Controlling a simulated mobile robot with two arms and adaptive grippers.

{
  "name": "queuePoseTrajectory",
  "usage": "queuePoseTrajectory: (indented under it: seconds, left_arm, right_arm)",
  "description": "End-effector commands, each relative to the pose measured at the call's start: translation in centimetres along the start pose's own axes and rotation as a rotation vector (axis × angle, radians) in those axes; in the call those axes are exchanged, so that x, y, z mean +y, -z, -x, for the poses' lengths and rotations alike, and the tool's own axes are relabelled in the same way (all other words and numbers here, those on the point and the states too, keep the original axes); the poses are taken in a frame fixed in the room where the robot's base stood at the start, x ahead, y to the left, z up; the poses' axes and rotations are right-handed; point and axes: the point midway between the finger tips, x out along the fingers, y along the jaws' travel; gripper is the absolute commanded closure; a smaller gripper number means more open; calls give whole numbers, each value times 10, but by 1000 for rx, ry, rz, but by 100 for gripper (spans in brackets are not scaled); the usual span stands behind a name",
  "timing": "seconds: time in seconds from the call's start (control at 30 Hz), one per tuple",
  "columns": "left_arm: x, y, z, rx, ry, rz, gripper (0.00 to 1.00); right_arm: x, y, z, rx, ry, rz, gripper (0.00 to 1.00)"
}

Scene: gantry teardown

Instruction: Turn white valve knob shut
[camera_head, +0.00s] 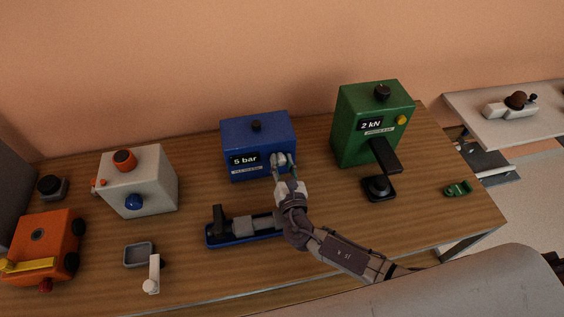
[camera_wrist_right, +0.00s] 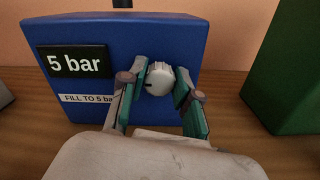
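The white valve knob (camera_wrist_right: 159,79) sits on the front face of the blue box (camera_wrist_right: 120,35), right of its "5 bar" display (camera_wrist_right: 75,62). In the head view the blue box (camera_head: 257,133) stands at the back middle of the table, and the knob (camera_head: 279,160) is partly covered by my gripper. My right gripper (camera_head: 285,168) is at the knob. In the right wrist view its fingers (camera_wrist_right: 160,95) are spread on either side of the knob, with a visible gap on the right; contact on the left is unclear. My left gripper is not in view.
A green "2 kN" box (camera_head: 355,145) with a black press arm stands to the right. A blue-based fixture (camera_head: 225,240) lies below the blue box, left of my right arm. A white box (camera_head: 150,185) and an orange machine (camera_head: 45,240) stand at left on the wooden table (camera_head: 340,215).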

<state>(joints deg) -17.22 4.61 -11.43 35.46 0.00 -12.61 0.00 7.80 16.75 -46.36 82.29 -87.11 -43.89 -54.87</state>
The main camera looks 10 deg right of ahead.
Motion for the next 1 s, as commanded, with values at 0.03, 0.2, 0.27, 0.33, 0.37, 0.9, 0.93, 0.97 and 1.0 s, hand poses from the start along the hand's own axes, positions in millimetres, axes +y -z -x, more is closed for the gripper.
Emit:
queuePoseTrajectory:
  seconds: [0.03,0.2,0.27,0.33,0.37,0.9,0.93,0.97,1.0]
  left_arm:
    - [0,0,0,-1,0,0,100]
    - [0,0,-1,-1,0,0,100]
    - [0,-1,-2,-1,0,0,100]
    - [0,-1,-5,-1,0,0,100]
    - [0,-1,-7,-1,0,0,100]
    - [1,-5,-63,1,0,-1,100]
    - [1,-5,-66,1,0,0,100]
    - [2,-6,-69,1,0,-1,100]
    - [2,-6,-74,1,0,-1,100]
  right_arm:
    - [0,0,0,0,-1,0,98]
    - [0,0,0,0,-1,-4,100]
    - [0,1,0,0,-1,-11,100]
    - [0,2,0,0,-1,-27,100]
    - [-1,2,0,0,-1,-36,100]
    - [-3,6,0,-2,-1,-445,100]
    - [-3,6,0,-2,-1,-474,100]
    - [-3,6,0,-2,0,-503,100]
    - [-3,6,0,-2,0,-541,100]
